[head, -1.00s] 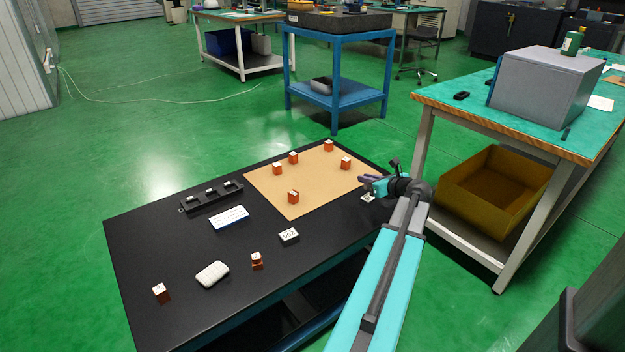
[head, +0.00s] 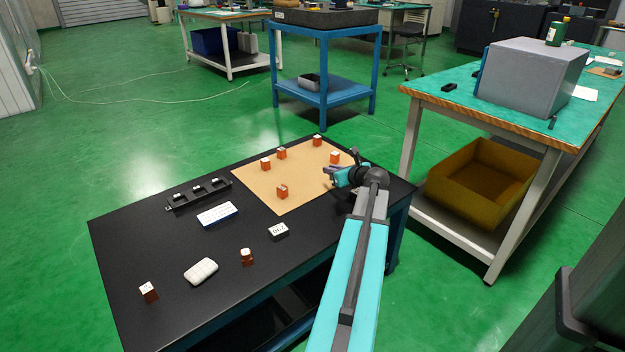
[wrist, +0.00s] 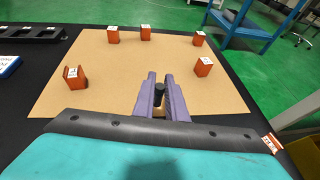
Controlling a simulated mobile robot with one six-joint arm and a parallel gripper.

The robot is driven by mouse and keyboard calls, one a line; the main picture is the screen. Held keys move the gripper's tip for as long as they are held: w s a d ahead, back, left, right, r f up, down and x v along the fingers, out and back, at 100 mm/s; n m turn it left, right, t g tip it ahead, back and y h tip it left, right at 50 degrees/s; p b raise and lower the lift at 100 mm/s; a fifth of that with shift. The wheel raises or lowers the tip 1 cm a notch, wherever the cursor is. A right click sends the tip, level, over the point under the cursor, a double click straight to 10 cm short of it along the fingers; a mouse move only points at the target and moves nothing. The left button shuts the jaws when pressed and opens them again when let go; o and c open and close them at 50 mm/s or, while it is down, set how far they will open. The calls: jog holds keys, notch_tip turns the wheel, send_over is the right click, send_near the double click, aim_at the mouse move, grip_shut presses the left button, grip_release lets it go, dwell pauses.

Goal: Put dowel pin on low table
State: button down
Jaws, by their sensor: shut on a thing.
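My gripper (head: 330,172) has purple fingers and is over the right part of the tan mat on the low table (head: 130,245), which is black-topped. In the wrist view the fingers (wrist: 160,82) are shut on a small dark cylinder, the dowel pin (wrist: 160,94), held between their tips. Its lower end is hidden, and I cannot tell whether it touches the mat. In the head view the pin is too small to make out.
Several orange blocks with white tops stand on the tan mat (head: 255,187), one (head: 282,192) left of my gripper. A black rack (head: 200,193), a blue-white box (head: 217,214), a labelled block (head: 278,231) and a white rounded object (head: 201,271) lie nearby.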

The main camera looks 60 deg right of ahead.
jog(key=w, duration=0.2)
jog(key=w+a+b, duration=0.1)
jog(key=w, duration=0.1)
jog(key=w+a, duration=0.1)
jog(key=w, duration=0.2)
jog(key=shift+f+b, duration=0.3)
jog(key=shift+f, duration=0.05)
jog(key=shift+f+b, duration=1)
jog(key=shift+f, duration=0.75)
jog(key=shift+f, duration=0.1)
jog(key=c, duration=1.8)
grip_release()
